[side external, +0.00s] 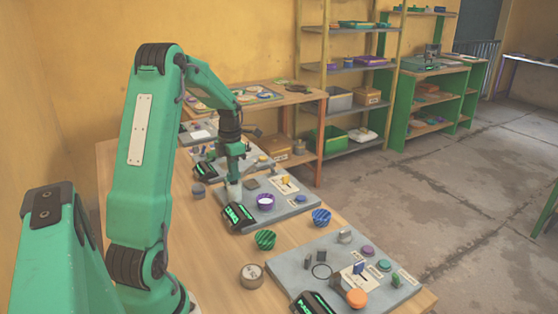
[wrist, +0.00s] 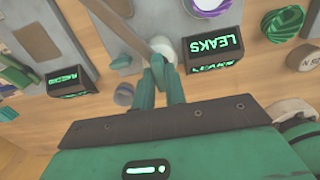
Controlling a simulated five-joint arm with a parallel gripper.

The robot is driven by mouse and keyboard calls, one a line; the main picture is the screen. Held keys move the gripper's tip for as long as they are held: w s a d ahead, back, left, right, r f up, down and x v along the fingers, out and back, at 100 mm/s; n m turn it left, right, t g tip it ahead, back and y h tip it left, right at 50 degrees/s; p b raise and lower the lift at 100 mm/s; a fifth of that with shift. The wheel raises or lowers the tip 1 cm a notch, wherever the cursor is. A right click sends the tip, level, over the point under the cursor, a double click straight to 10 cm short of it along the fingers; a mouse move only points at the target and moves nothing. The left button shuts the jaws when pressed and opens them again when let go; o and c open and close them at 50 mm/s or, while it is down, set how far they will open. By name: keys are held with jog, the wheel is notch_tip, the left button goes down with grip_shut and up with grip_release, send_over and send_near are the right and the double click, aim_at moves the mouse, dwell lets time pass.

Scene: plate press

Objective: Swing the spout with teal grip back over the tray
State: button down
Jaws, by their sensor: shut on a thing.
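My gripper (wrist: 162,82) is shut in the wrist view, its teal fingers close together at the near end of a thin brown-grey spout bar (wrist: 137,27). The teal grip is mostly hidden between the fingers and hard to tell from them. A white round post (wrist: 164,48) stands just beyond the fingertips. In the side view my gripper (side external: 233,168) points down above a white post (side external: 234,190) at the left edge of a grey board (side external: 290,207). I cannot tell which surface is the tray.
A black box with a green "LEAKS" display (wrist: 214,50) stands right of the fingers, and another display box (wrist: 73,80) stands to the left.

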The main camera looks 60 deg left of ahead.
dwell(0.4)
jog(key=c, duration=1.4)
grip_release()
jog(key=shift+c, duration=0.2)
jog(key=shift+r, duration=0.15)
jog(key=shift+r, duration=3.8)
